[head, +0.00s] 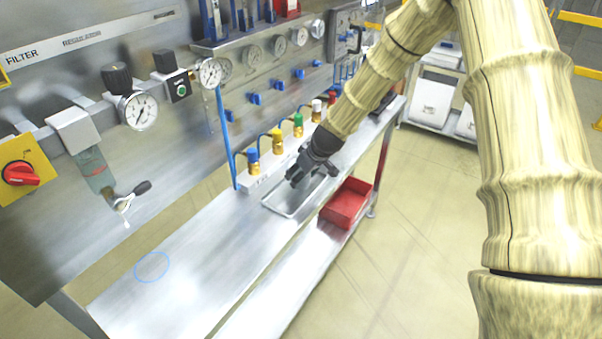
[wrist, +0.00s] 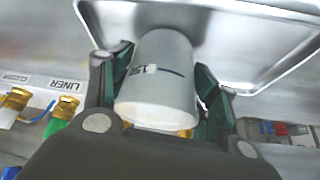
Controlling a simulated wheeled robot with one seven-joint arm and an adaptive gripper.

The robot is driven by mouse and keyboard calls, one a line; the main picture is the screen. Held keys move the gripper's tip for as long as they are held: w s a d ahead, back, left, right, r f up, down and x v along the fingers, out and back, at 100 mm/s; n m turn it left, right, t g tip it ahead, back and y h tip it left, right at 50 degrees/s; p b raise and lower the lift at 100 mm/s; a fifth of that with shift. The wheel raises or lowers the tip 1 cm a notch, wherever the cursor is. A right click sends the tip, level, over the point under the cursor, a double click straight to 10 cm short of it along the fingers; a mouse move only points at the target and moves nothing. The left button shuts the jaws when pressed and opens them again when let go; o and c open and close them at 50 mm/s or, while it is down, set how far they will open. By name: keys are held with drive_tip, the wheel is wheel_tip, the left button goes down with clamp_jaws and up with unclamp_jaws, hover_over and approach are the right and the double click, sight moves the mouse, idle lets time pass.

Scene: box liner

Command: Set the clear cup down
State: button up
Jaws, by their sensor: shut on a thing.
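The clear cup (wrist: 160,85) shows in the wrist view as a pale, translucent cylinder with a small printed label and a dark line. My gripper (wrist: 160,95) is shut on it, one finger on each side. In the head view my gripper (head: 298,176) is low over a shallow metal tray (head: 283,212) on the steel bench (head: 205,240). The tray also shows behind the cup in the wrist view (wrist: 250,75). The cup is hard to make out in the head view. I cannot tell whether its base touches anything.
A thin blue circle (head: 152,266) is marked on the bare near part of the bench. A row of coloured valves (head: 276,140) stands along the back, close to my gripper. A red bin (head: 346,203) sits on the lower shelf. A lever tap (head: 128,198) juts from the panel.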

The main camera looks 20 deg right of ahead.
drive_tip(key=shift+f, duration=0.15)
drive_tip(key=o, duration=1.5)
drive_tip(key=shift+c, duration=0.2)
drive_tip(key=shift+r, duration=0.2)
drive_tip(key=b+v, duration=0.2)
drive_tip(key=v, duration=1)
drive_tip(key=shift+s+f, duration=0.1)
